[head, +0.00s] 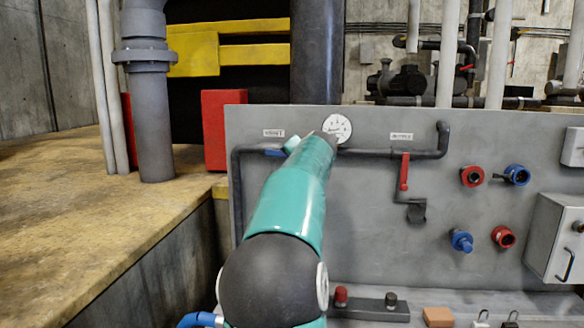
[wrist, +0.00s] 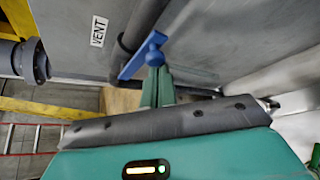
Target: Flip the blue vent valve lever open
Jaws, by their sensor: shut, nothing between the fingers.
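The blue vent valve lever (wrist: 138,60) shows in the wrist view beside the VENT label (wrist: 98,31), its round hub at the upper right end. In the head view only a short blue part of the lever (head: 274,153) shows, lying along the dark pipe left of my arm. My gripper (wrist: 157,73) is shut and empty. Its fingertips are right at the lever near the hub; I cannot tell whether they touch.
The grey panel (head: 320,240) also carries a round gauge (head: 337,128), a red lever (head: 404,172) on the pipe to the right, and red and blue fittings. A grey box (head: 560,238) stands at the far right. A shelf with small parts runs below.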

